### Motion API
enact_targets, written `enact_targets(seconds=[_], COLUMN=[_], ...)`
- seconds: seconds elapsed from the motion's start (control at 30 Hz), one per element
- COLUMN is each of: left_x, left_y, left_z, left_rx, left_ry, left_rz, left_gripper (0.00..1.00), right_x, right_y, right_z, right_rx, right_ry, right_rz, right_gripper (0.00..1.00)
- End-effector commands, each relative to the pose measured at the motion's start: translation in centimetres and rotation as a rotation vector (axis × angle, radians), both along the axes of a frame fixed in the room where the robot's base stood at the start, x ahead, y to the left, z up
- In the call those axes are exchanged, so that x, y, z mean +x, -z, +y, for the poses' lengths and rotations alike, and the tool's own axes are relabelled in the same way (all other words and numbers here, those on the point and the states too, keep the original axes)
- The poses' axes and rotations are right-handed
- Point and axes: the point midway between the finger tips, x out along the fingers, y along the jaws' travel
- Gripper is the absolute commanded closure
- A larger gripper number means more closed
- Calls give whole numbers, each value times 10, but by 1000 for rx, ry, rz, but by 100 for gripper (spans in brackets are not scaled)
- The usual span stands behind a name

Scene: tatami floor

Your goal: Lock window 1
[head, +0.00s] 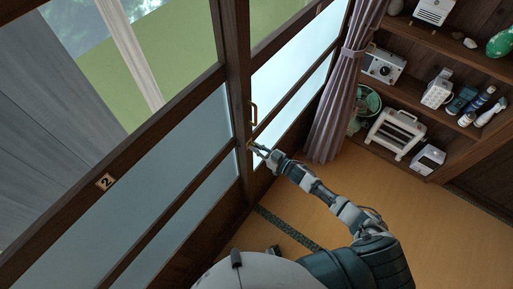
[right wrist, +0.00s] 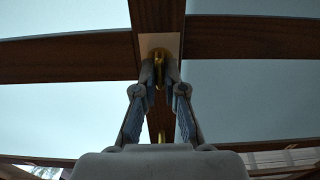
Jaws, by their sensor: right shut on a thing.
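The wooden window frame with frosted panes fills the left and middle of the head view. My right gripper (head: 253,147) is at the stile just below this handle. In the right wrist view its fingers (right wrist: 160,80) are shut on a small brass latch (right wrist: 158,65) in front of a pale plate (right wrist: 160,42). The fingers partly hide the latch, so I cannot tell its exact position. My left gripper is not in view.
A mauve curtain (head: 339,85) hangs right of the window. Wooden shelves (head: 425,98) with radios, bottles and a green vase (head: 500,43) stand at the right. A white stool-like item (head: 395,134) is on the low shelf.

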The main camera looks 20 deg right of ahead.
Motion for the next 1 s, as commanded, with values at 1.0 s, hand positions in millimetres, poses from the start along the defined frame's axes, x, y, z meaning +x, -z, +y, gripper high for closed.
enact_targets(seconds=[1.0], left_x=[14], left_y=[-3], left_z=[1], left_rx=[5], left_ry=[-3], left_rz=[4], left_gripper=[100], right_x=[-1], right_y=[3], right_z=[1], right_rx=[-619], right_ry=[2], right_rz=[-480], right_gripper=[100])
